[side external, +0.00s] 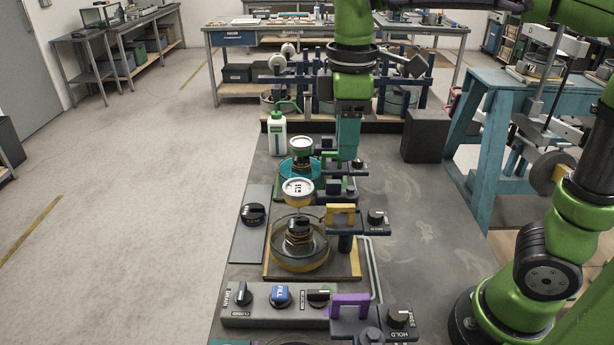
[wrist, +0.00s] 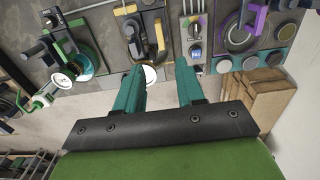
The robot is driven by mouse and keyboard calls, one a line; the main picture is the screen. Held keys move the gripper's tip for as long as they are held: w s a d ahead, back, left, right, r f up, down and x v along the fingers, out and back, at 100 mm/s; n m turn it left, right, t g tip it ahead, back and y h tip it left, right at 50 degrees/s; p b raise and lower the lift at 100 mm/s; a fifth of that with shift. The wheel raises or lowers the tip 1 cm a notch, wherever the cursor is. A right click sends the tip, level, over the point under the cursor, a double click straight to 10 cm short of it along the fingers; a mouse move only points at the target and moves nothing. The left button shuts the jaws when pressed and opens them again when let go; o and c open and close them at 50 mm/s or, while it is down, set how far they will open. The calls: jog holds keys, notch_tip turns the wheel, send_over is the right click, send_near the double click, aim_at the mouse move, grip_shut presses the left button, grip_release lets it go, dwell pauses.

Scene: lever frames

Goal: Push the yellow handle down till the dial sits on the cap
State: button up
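The yellow handle (side external: 341,208) stands raised on a dark lever block at the middle station; it also shows in the wrist view (wrist: 159,33). The white dial (side external: 298,187) appears above the dark cap (side external: 299,226), with a visible gap between them. The cap is inside a round yellow-rimmed dish. In the wrist view a white dial (wrist: 150,75) shows between my fingers, partly hidden by one. My gripper (side external: 349,157) has teal fingers spread apart and empty (wrist: 160,75). It hangs above and behind the yellow handle, apart from it.
A similar green station with its own dial (side external: 301,145) stands behind, and a purple handle (side external: 350,301) in front. A white bottle (side external: 277,133) and a black box (side external: 425,135) stand farther back. Knobs line a grey panel (side external: 265,317) in front. The bench to the right is mostly clear.

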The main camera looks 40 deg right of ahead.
aim_at(341, 205)
notch_tip(341, 205, down, 12)
jog(key=shift+f, duration=0.1)
dwell(0.4)
grip_shut()
